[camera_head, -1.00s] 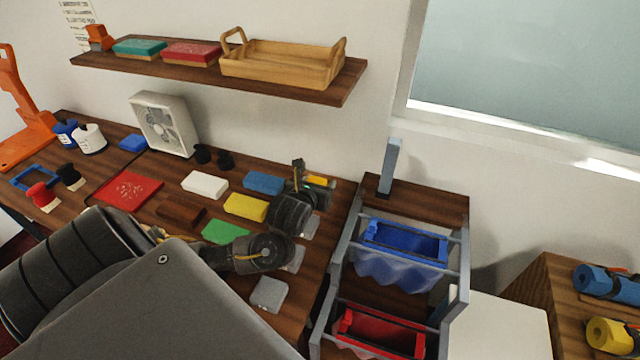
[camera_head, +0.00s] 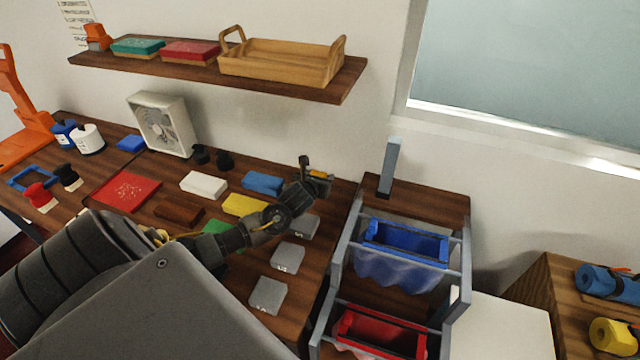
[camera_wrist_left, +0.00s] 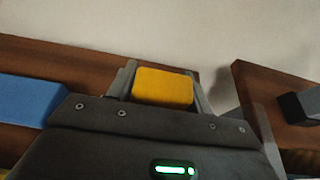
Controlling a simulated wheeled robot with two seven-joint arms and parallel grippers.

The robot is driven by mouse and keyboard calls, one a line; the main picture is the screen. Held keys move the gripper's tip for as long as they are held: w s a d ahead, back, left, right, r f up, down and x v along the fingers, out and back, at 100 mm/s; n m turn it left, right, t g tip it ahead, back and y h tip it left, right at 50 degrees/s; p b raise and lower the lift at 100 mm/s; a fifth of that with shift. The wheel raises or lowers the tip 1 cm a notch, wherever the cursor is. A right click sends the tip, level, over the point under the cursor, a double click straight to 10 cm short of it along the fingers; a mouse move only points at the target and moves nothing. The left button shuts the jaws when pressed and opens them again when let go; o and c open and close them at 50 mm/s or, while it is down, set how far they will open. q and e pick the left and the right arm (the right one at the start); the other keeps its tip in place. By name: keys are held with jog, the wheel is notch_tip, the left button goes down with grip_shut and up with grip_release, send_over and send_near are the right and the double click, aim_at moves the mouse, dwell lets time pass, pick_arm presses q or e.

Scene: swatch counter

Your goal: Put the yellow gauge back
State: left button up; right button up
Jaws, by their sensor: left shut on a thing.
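My left gripper (camera_head: 318,172) is at the back right of the counter, shut on the yellow gauge. Only a small yellow-orange part of the gauge (camera_head: 318,175) shows between the fingers in the head view. In the left wrist view the gauge (camera_wrist_left: 163,87) is a yellow block with rounded corners between the two fingers. The gripper is above the counter's back edge, to the right of the blue block (camera_head: 263,183). My right gripper is not in view.
Grey blocks (camera_head: 288,257) line the counter's right side. White (camera_head: 203,185), yellow (camera_head: 244,205) and green blocks lie left of them. A rack with blue (camera_head: 405,241) and red bins (camera_head: 380,333) stands right. A shelf (camera_head: 200,75) hangs above.

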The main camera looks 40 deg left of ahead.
pick_arm(q)
jog(key=shift+f, duration=1.55)
jog(key=shift+f, duration=0.1)
jog(key=o, duration=1.1)
jog(key=shift+o, duration=0.2)
jog(key=shift+r, duration=0.2)
jog(key=shift+s+d, duration=0.15)
jog(key=shift+s, duration=0.15)
jog(key=b+v, duration=0.1)
jog(key=v, duration=1)
jog(key=shift+s+r, duration=0.1)
